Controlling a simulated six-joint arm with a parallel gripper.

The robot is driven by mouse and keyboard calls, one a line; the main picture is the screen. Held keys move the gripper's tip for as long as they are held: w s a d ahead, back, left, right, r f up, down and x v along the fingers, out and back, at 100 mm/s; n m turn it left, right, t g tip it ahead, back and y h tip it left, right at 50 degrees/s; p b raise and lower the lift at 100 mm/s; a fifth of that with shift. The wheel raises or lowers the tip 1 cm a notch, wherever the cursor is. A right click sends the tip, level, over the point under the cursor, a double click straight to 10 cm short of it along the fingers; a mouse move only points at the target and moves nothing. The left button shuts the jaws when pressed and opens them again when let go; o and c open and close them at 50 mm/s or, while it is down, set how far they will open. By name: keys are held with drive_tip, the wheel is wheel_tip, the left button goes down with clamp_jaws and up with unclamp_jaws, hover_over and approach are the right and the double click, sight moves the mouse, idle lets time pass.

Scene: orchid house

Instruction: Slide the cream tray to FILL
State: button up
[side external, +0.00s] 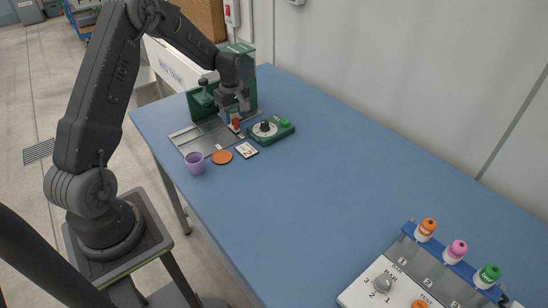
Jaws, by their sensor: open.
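My gripper (238,119) is open and low over the metal plate of the green station (197,133) at the back left of the table. A small red piece (236,124) shows right at the fingertips; I cannot tell whether they touch it or whether it belongs to a tray. I cannot make out a cream tray for certain, and the gripper and arm hide part of the plate. No FILL mark is readable from here.
A green box with a black knob (265,128) stands right of the gripper. A purple cup (195,163), an orange disc (222,157) and a number card (246,150) lie in front. A dial panel (357,291) and capped bottles (456,251) stand front right. The table's middle is clear.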

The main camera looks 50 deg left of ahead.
drive_tip(key=shift+r, duration=2.45)
drive_tip(key=s+d+r+m+t, duration=0.1)
drive_tip(key=s+d+r+m, duration=0.3)
drive_tip(key=d+r, duration=0.4)
drive_tip(key=s+d+r+m+t, duration=0.2)
drive_tip(key=s+d+r+m, duration=0.25)
drive_tip(key=d+r, duration=0.3)
drive_tip(key=s+d+r+m+t, duration=0.2)
drive_tip(key=s+d+m, duration=0.7)
drive_tip(key=s, duration=0.5)
drive_tip(key=shift+s+d+t, duration=0.3)
drive_tip(key=shift+d, duration=0.75)
drive_tip(key=shift+r+m, duration=0.1)
drive_tip(key=shift+m, duration=0.15)
drive_tip(key=shift+c, duration=0.4)
